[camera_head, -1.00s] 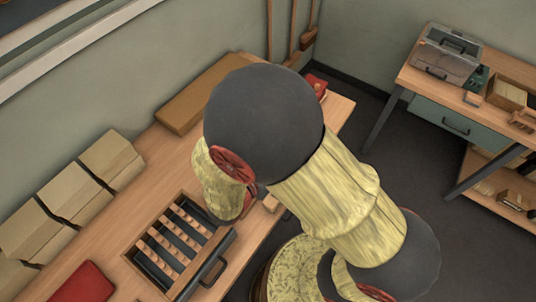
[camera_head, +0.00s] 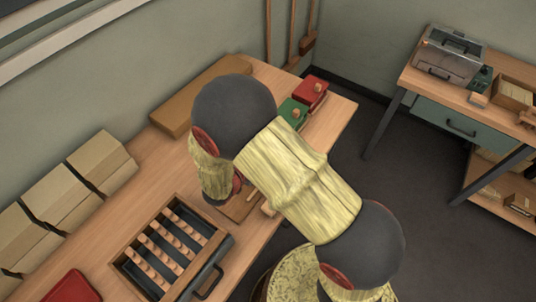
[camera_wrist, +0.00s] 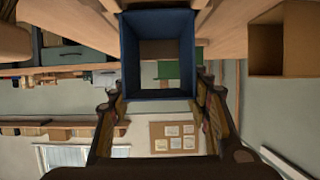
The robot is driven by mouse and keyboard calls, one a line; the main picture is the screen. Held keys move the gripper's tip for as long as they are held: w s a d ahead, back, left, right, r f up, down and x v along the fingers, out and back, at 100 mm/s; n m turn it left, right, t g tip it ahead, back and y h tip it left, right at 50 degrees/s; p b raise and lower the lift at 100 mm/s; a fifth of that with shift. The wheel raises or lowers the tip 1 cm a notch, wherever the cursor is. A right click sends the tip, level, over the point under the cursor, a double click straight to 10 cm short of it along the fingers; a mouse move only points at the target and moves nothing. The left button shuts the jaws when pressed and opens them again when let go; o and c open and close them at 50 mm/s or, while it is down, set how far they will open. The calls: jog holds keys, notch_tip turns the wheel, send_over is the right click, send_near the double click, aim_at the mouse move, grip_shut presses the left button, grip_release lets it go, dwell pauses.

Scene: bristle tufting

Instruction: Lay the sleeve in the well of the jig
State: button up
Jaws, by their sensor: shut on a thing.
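A blue, open-ended rectangular sleeve (camera_wrist: 130,58) fills the upper middle of the wrist view, its opening facing the camera. My gripper (camera_wrist: 160,88) is shut on it, with one dark finger at each side. In the head view my arm hides the gripper and the sleeve. A brown wooden piece (camera_head: 238,208) that may be the jig shows partly below my wrist on the bench. Its well cannot be made out, nor can the gap between it and the sleeve.
A framed tray (camera_head: 124,262) with several wooden strips sits on the bench (camera_head: 110,240) at front left. Cardboard boxes (camera_head: 62,190) line the wall. A green box (camera_head: 293,112) and a red box (camera_head: 311,91) stand at the far end. A second table (camera_head: 420,85) is at right.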

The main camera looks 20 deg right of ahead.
jog(key=shift+f, duration=0.4)
jog(key=o, duration=0.7)
jog(key=shift+o, duration=0.7)
jog(key=shift+r, duration=0.15)
